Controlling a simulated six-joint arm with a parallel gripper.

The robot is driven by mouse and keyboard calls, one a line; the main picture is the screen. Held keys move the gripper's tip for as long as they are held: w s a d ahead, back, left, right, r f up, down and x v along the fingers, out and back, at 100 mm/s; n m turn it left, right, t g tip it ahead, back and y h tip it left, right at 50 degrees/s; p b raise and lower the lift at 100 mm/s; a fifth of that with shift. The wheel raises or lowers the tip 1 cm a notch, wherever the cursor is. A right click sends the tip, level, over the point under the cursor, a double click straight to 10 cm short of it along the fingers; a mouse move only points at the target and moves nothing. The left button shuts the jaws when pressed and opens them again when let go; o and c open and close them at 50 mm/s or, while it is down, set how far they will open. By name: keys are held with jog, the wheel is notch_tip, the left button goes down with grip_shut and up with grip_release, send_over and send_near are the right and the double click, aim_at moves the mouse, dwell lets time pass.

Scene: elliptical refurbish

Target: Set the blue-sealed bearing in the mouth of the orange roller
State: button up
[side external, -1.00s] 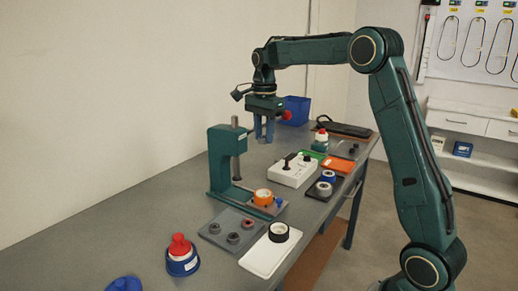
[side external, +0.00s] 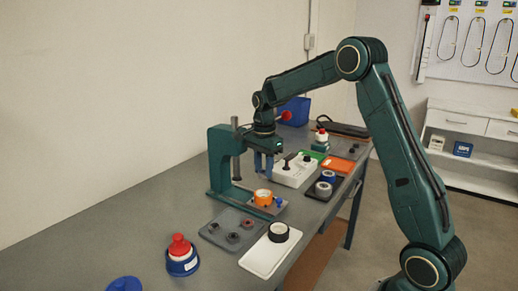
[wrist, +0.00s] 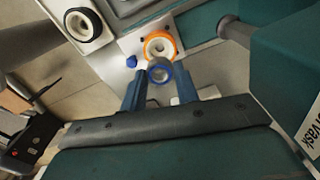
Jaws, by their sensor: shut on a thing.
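The orange roller (side external: 263,197) stands on a small plate at the foot of the green press, and its open ring-shaped mouth (wrist: 174,48) shows in the wrist view. My gripper (side external: 264,174) is above the roller and slightly behind it in the side view. In the wrist view the two blue fingers (wrist: 160,76) are shut on the blue-sealed bearing (wrist: 160,71), a grey ring with a blue band. The bearing appears just below the roller in that picture and overlaps its lower edge. The height gap between them is hard to judge. The bearing is not distinct in the side view.
The green press (side external: 219,165) stands close to the left of my gripper. A small blue knob (wrist: 131,61) sits beside the roller.

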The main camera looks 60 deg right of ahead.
aim_at(263, 194)
jog(key=shift+f, duration=2.65)
jog(key=shift+f, duration=0.6)
jog(key=o, duration=0.7)
jog(key=shift+r, duration=0.15)
jog(key=shift+r, duration=5.35)
jog(key=shift+a+r, duration=0.1)
